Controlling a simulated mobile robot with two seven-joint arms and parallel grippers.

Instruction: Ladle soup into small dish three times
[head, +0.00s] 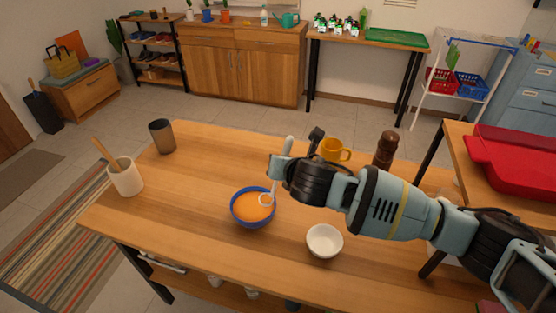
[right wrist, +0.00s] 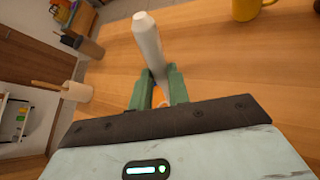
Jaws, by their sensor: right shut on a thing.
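A blue bowl (head: 238,216) of orange soup (head: 250,207) stands on the wooden table. The small white dish (head: 324,242) stands to its right and nearer the front edge; it looks empty. My right gripper (head: 277,168) is shut on the handle of a white ladle (head: 288,146), above the bowl's far right side. The ladle's cup is at the soup's right side, inside the rim as seen from the head; its depth is unclear. In the right wrist view the green fingers (right wrist: 157,90) clasp the white handle (right wrist: 147,40). My left gripper is out of view.
A grey cup (head: 162,136) and a white holder (head: 126,178) with a wooden utensil stand at left. A yellow mug (head: 333,150) and a brown pepper mill (head: 385,150) stand behind my right arm. The table's front left is clear.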

